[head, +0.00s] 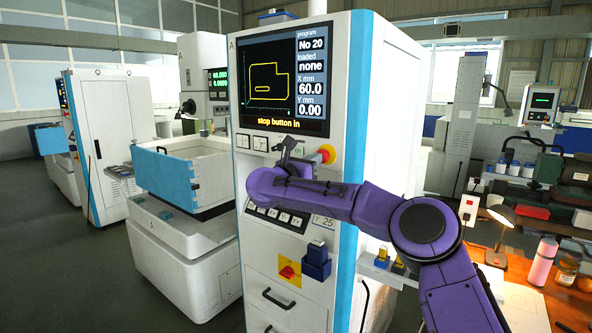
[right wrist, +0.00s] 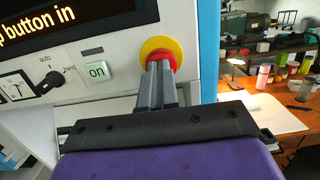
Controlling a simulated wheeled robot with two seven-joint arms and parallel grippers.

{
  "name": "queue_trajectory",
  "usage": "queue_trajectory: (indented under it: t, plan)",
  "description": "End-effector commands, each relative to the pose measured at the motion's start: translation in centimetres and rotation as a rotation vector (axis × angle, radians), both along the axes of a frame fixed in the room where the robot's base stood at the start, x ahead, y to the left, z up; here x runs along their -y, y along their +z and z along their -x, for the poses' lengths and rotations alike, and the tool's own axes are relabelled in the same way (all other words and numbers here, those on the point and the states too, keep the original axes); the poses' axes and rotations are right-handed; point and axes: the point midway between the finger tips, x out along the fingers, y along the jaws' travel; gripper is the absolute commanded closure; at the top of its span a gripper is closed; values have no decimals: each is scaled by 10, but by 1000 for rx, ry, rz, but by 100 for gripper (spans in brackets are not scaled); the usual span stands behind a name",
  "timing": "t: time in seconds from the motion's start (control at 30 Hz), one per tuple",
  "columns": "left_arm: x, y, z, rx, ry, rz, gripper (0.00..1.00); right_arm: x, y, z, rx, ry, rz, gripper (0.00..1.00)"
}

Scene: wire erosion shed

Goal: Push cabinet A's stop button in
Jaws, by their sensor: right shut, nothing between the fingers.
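Cabinet A (head: 345,200) is a white machine cabinet with blue edging and the letter A at its top left. Its stop button (head: 328,153) is a red knob on a yellow ring, right of the panel below the screen. It also shows in the right wrist view (right wrist: 161,57). My right gripper (head: 291,146) is shut and empty in front of the panel. In the right wrist view its fingertips (right wrist: 157,72) overlap the button's lower part; I cannot tell whether they touch it. The screen (head: 284,80) reads "stop button in". My left gripper is out of view.
An "on" button (right wrist: 97,71) and a rotary switch (right wrist: 49,82) sit left of the stop button. A lower key row (head: 275,215) is partly behind my right arm. A lit desk (head: 520,270) with a lamp (head: 501,218) and a pink bottle (head: 542,262) stands at right.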

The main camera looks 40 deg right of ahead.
Motion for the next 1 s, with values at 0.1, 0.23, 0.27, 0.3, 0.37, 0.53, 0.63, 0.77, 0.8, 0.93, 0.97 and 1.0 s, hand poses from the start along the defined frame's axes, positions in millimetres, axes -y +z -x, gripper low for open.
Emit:
queue_trajectory:
  t: [0.1,0.23,0.27,0.3,0.37,0.53,0.63,0.77,0.8,0.93,0.97,1.0]
  plan:
    - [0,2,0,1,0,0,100,5,4,2,3,-8,4,100]
    - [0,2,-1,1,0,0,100,6,5,2,4,-10,5,100]
    - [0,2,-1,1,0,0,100,6,5,2,5,-10,6,100]
    - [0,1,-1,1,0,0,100,5,5,2,5,-10,6,100]
    - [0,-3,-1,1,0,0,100,1,3,3,6,-8,7,100]
    - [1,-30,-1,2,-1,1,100,-33,-4,5,7,4,11,100]
    - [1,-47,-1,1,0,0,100,-60,-8,9,3,10,13,100]
    - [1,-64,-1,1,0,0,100,-93,-12,17,4,13,11,100]
    - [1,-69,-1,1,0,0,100,-103,-13,20,4,14,11,100]
    - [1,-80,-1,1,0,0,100,-129,-15,27,2,14,10,100]
    - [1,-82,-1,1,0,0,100,-133,-16,29,1,13,10,100]
    - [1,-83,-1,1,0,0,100,-138,-16,30,1,13,10,100]
